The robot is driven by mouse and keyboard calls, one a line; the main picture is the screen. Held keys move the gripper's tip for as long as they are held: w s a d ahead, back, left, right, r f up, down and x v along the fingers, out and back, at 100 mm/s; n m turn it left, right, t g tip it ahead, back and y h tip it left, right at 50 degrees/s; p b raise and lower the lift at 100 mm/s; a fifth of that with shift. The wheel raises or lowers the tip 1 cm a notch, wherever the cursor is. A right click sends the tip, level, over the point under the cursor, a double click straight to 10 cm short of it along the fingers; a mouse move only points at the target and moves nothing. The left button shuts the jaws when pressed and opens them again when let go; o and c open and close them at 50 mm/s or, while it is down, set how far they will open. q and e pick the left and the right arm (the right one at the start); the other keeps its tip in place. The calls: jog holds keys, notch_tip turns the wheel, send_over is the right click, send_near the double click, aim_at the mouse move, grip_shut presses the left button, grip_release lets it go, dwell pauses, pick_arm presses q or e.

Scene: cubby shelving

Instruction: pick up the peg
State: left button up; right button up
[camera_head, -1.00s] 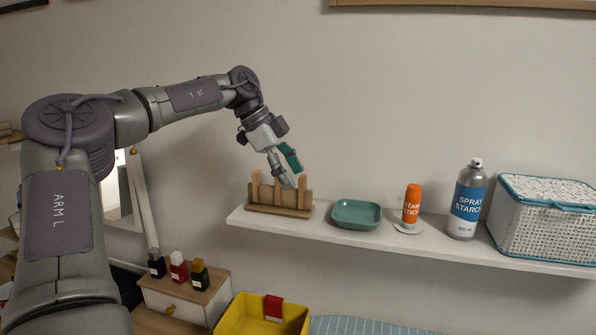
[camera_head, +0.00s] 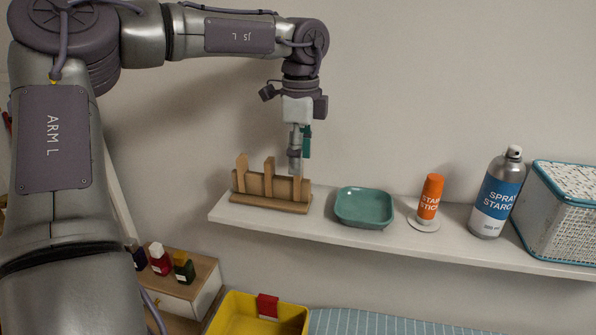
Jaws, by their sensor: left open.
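A wooden rack (camera_head: 270,205) stands at the left end of the white shelf and holds upright wooden pegs. The left peg (camera_head: 242,170) and the middle peg (camera_head: 269,170) show clearly. The right peg (camera_head: 297,189) shows only in its lower part, under my gripper. My left gripper (camera_head: 295,170) is open and points straight down, with its fingertips at the top of the right peg. I cannot tell whether they touch it or stand around it. My right gripper is out of view.
On the white shelf (camera_head: 390,238), a teal dish (camera_head: 364,208), an orange stain stick (camera_head: 430,198), a spray starch can (camera_head: 496,195) and a basket (camera_head: 565,215) stand right of the rack. A yellow bin (camera_head: 240,318) and small bottles (camera_head: 160,259) are below.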

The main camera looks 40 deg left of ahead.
aim_at(301, 180)
pick_arm(q)
notch_tip(301, 180, down, 2)
jog(key=shift+d+f+p, duration=0.1)
jog(key=shift+d+p, duration=0.05)
jog(key=shift+p, duration=0.8)
notch_tip(301, 180, down, 3)
jog(key=shift+w+f+p, duration=0.1)
jog(key=shift+p, duration=0.55)
jog(key=shift+f, duration=0.15)
jog(key=c, duration=0.8)
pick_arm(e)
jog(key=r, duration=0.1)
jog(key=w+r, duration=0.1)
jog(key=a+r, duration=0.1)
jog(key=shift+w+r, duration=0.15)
